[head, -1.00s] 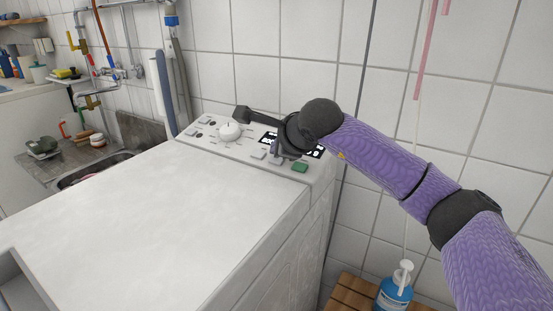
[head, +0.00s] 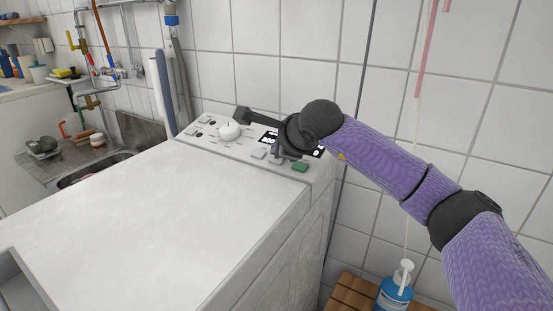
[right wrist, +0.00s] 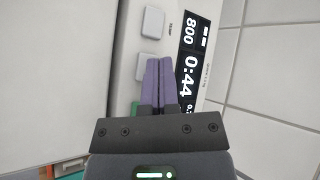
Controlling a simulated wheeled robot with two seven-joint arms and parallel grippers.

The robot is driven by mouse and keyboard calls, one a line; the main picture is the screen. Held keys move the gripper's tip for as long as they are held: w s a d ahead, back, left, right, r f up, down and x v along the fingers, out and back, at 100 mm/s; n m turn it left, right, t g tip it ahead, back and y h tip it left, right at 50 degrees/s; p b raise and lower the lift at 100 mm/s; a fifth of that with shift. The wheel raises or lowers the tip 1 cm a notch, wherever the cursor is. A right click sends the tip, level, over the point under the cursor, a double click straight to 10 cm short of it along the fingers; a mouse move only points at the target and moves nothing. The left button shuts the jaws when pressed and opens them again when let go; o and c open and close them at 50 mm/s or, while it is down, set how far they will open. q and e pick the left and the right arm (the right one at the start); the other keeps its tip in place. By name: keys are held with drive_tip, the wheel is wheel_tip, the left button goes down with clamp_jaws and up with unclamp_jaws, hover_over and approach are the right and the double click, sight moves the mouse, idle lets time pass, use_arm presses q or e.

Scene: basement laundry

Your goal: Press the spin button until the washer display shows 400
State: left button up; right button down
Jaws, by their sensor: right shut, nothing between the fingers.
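The washer (head: 130,215) stands in front of me with a sloped control panel at its back. Its dark display (right wrist: 193,62) reads 800 and 0:44 in the right wrist view; it is partly hidden in the head view (head: 268,139). My right gripper (right wrist: 158,62) is shut and empty, its purple fingers pointing at the panel between a pale button (right wrist: 142,66) and the display. The fingers partly cover that button, and I cannot tell whether they touch it. Another pale button (right wrist: 153,22) lies beyond, marked TEMP. My left gripper is out of view.
A green button (head: 300,167) sits at the panel's right end and a white dial (head: 229,131) to the left. A tiled wall rises close behind. A blue pump bottle (head: 394,293) stands on a wooden slatted surface at right. The washer top is clear.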

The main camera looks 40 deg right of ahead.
drive_tip(key=shift+f, duration=0.25)
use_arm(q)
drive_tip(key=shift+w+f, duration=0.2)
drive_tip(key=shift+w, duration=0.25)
use_arm(e)
drive_tip(key=shift+d, duration=0.1)
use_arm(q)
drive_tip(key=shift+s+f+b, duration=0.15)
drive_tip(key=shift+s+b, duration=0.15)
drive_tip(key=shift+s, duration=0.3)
use_arm(e)
drive_tip(key=shift+w+f, duration=0.1)
drive_tip(key=shift+f, duration=0.25)
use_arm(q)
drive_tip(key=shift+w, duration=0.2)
use_arm(e)
drive_tip(key=shift+r, duration=0.25)
drive_tip(key=shift+r+p, duration=0.55)
drive_tip(key=shift+p, duration=0.15)
drive_tip(key=shift+r, duration=0.1)
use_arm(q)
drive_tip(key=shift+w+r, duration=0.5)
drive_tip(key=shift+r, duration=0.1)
